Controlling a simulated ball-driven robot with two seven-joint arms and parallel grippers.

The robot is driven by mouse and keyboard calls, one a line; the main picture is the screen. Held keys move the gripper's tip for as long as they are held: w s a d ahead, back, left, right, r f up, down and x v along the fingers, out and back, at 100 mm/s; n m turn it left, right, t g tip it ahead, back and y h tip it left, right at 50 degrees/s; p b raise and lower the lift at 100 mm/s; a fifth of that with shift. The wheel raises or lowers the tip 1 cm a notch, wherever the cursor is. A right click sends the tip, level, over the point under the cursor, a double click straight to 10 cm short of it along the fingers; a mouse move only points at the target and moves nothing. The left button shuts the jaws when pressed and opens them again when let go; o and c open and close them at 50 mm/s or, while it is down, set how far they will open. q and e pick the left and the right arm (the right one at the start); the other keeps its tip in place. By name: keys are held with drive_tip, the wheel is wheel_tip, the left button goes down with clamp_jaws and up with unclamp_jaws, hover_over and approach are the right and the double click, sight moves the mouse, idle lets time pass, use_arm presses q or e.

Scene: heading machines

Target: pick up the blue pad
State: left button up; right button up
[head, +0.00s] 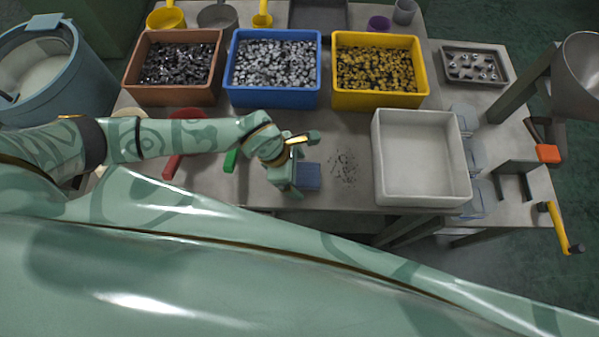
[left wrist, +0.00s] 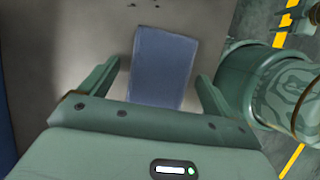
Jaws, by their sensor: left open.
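The blue pad (head: 309,176) lies flat on the grey table, near its front edge, in the head view. In the left wrist view the blue pad (left wrist: 163,68) lies between the two fingers, its near end hidden behind the gripper body. My left gripper (head: 300,165) is open at the pad's left side in the head view. In the left wrist view the left gripper's fingers (left wrist: 156,86) stand apart on either side of the pad, with gaps showing. Whether they are level with the pad I cannot tell.
A brown bin (head: 128,95), a blue bin (head: 272,97) and a yellow bin (head: 378,101), full of small parts, stand behind. An empty white bin (head: 421,196) stands to the right. Dark bits (head: 346,168) are scattered beside the pad. A green-handled item (head: 230,161) lies left.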

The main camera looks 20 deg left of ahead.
sight(304, 174)
use_arm(q)
drive_tip(key=c, duration=1.1)
drive_tip(key=shift+r, duration=0.15)
drive_tip(key=r, duration=0.2)
drive_tip(key=r+p, duration=0.1)
drive_tip(key=r, duration=0.1)
drive_tip(key=shift+s+a+r+p, duration=0.15)
drive_tip(key=shift+a+r+p, duration=0.05)
drive_tip(key=shift+p, duration=0.1)
drive_tip(key=s+r, duration=0.1)
drive_tip(key=s+a+r+p, duration=0.1)
drive_tip(key=r, duration=0.1)
drive_tip(key=s+a+r, duration=0.1)
drive_tip(key=shift+s+r+p, duration=0.2)
drive_tip(key=shift+r+p, duration=0.1)
drive_tip(key=shift+p, duration=0.05)
drive_tip(key=s+a+r, duration=0.1)
drive_tip(key=s, duration=0.1)
drive_tip(key=s+a+r, duration=0.1)
drive_tip(key=s+a, duration=0.1)
drive_tip(key=s, duration=0.1)
drive_tip(key=s+a+r+p, duration=0.1)
drive_tip(key=s+a+r, duration=0.1)
drive_tip(key=s, duration=0.1)
drive_tip(key=shift+a+r, duration=0.1)
